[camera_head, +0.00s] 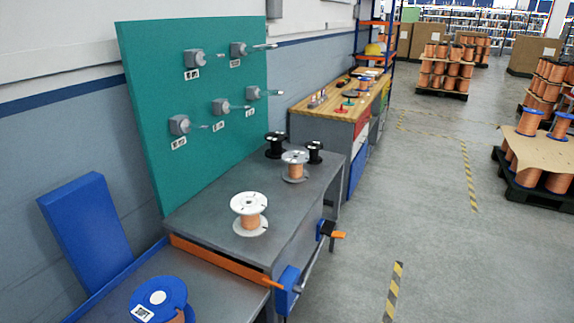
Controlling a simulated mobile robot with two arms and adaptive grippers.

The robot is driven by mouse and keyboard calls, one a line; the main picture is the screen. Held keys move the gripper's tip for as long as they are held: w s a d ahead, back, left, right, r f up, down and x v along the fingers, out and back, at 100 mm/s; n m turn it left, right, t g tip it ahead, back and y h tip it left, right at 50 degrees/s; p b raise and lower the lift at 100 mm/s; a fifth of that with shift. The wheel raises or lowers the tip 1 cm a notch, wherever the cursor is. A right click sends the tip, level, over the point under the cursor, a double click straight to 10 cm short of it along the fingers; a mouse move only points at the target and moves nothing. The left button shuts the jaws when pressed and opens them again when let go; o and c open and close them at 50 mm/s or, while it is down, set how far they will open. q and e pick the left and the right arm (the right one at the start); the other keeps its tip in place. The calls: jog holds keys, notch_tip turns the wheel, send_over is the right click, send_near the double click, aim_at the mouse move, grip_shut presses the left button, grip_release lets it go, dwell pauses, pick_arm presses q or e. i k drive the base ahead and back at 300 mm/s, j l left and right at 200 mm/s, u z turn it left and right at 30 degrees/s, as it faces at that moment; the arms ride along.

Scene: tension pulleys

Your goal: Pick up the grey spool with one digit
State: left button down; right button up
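The grey spool (295,157), wound with copper wire, stands upright on the grey metal table (195,215), toward its far end. Any digits on it are too small to read. A white spool (249,203) with copper wire stands upright nearer on the same table. Two black spools stand close to the grey one, one at the back left (275,139) and one at the right (315,147). A blue spool (172,292) with a printed label stands at the bottom left, cut off by the picture edge. Neither of my grippers is in view.
A teal panel (170,85) with several labelled pulley units rises behind the table. Blue blocks with orange handles (338,235) stick out at the table's front edge. A wooden-topped bench (320,118) stands beyond. The floor (400,200) on the right is clear up to the loaded pallets.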

aim_at(295, 173)
jog(key=i+l, duration=0.3)
jog(key=i, duration=0.2)
jog(key=i+l+u, duration=0.15)
jog(key=i, duration=0.35)
jog(key=l+u, duration=0.15)
jog(key=u, duration=3.8)
jog(key=z, duration=0.55)
jog(key=k+z, duration=0.1)
jog(key=z, duration=0.3)
jog(key=l+z, duration=0.15)
jog(key=z, duration=0.25)
jog(key=k+l+z, duration=0.1)
jog(key=z, duration=0.3)
jog(key=l+z, duration=0.15)
jog(key=z, duration=0.25)
jog(key=l+z, duration=0.15)
jog(key=z, duration=0.25)
